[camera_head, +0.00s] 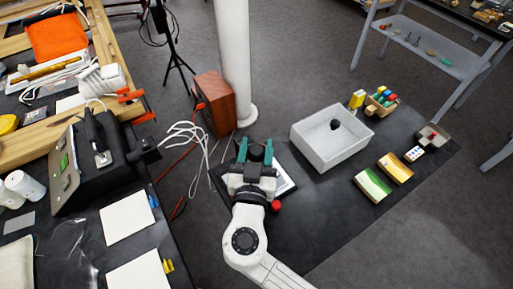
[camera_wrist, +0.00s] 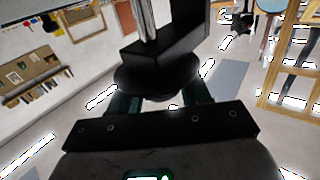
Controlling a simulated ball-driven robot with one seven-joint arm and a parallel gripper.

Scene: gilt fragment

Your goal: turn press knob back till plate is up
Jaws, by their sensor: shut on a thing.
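My gripper (camera_head: 255,152) is in the middle of the head view, its green fingertips on either side of a dark round knob (camera_head: 257,153). In the wrist view my gripper (camera_wrist: 153,103) is shut on this knob (camera_wrist: 155,82), a wide black disc. A black block (camera_wrist: 168,38) and a bright metal rod (camera_wrist: 147,18) show beyond the knob. The press (camera_head: 284,178) is mostly hidden under my gripper and arm; a pale flat surface with a dark edge shows at its right. I cannot tell how high the plate is.
A white open box (camera_head: 332,148) with a dark thing inside stands to the right on the black table. A red ball-like thing (camera_head: 275,206) is close to my wrist. A white column (camera_head: 235,60) rises behind.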

